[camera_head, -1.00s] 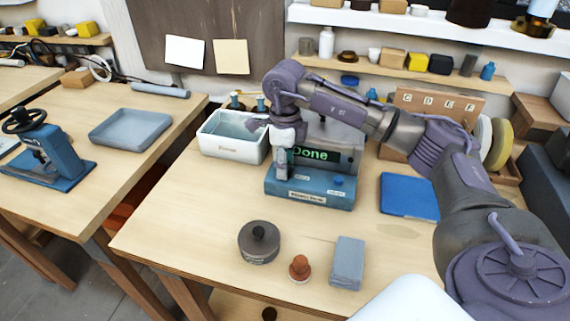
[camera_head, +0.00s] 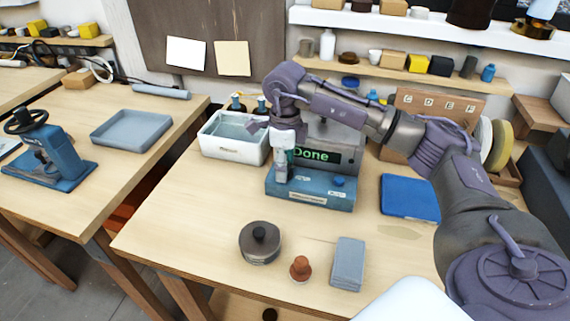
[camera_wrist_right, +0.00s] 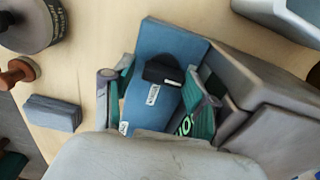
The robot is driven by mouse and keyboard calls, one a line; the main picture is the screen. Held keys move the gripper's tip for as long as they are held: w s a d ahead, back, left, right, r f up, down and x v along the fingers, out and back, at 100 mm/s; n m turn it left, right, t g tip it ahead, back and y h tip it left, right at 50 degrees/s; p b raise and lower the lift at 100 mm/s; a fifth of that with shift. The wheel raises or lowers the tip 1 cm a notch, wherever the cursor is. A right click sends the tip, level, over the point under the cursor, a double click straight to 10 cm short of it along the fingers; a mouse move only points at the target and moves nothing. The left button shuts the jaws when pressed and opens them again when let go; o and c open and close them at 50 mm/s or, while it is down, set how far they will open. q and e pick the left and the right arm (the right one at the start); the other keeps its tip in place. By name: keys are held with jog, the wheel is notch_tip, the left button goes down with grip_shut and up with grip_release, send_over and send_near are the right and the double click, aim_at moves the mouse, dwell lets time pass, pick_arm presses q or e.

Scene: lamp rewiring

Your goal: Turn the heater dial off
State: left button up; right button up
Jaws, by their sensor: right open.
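The heater's blue base (camera_head: 325,194) stands on the table under a grey housing with a green "Done" display (camera_head: 314,156). My right gripper (camera_head: 281,178) points down over the left part of the base and hides what lies beneath it. In the right wrist view, a dark dial (camera_wrist_right: 164,70) sits on the blue panel (camera_wrist_right: 150,105), beside small white labels. My right gripper (camera_wrist_right: 155,95) is open, its fingers apart on either side of the panel. The dial shows between and beyond them; contact cannot be told. A small blue knob (camera_head: 338,181) is at the base's right. My left gripper is out of view.
A white bin (camera_head: 232,149) stands left of the heater, and a blue mat (camera_head: 409,196) lies to its right. A dark round pot (camera_head: 260,246), a reddish-brown stopper (camera_head: 301,269) and a grey block (camera_head: 348,264) stand in front. The left-front table is clear.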

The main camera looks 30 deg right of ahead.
jog(key=shift+w+d+r, duration=0.15)
jog(key=shift+d+r, duration=0.05)
jog(key=shift+r, duration=0.05)
jog(key=shift+r, duration=0.3)
notch_tip(320, 180, up, 6)
jog(key=shift+r, duration=0.2)
jog(key=shift+a+r, duration=0.15)
jog(key=shift+r, duration=0.15)
